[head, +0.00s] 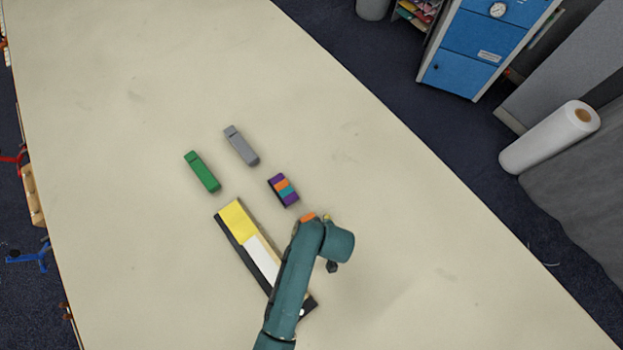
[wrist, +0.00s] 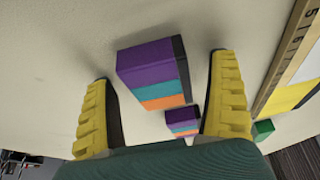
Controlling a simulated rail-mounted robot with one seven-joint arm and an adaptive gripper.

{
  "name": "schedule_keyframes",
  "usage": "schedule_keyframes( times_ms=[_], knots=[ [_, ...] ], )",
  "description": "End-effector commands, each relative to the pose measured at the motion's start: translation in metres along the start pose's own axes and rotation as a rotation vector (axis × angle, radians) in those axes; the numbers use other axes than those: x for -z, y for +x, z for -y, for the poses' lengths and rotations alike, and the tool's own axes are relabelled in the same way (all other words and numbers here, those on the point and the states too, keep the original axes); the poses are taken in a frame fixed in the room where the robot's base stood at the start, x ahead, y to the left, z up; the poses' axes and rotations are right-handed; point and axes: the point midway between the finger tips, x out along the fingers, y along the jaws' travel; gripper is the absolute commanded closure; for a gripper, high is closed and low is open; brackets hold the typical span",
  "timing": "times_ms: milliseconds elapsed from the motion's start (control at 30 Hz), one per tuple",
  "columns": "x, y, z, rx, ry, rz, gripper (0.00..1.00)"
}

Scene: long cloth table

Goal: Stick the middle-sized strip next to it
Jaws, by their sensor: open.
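My gripper (wrist: 163,68) is open in the wrist view, with one yellow finger on each side of a purple, teal and orange striped block (wrist: 153,75). Clear gaps separate the fingers from it. In the head view my arm hides most of this block; an orange patch (head: 308,217) shows by the arm's end. A second striped block (head: 283,190) lies just up-left of it and also shows in the wrist view (wrist: 183,122). A long board (head: 229,236) with a yellow patch (head: 237,221) and a white patch (head: 263,259) lies left of my arm, which covers its lower part.
A green block (head: 202,171) and a grey block (head: 241,145) lie beyond the board. The wrist view shows a numbered ruler edge (wrist: 289,52) at right. The pale table (head: 180,70) is clear at the back and on the right.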

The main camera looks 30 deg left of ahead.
Motion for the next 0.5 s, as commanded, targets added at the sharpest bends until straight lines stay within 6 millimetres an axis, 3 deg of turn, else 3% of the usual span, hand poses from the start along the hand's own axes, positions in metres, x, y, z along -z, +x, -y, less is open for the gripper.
schedule_keyframes(
  times_ms=[100, 433, 500],
  knots=[
    [0.0001, -0.0004, -0.0001, 0.000, 0.000, 0.000, 0.11],
    [0.0001, -0.0008, -0.0002, 0.000, 0.000, 0.000, 0.74],
    [0.0003, -0.0009, -0.0003, 0.000, 0.000, 0.000, 0.79]
  ],
)
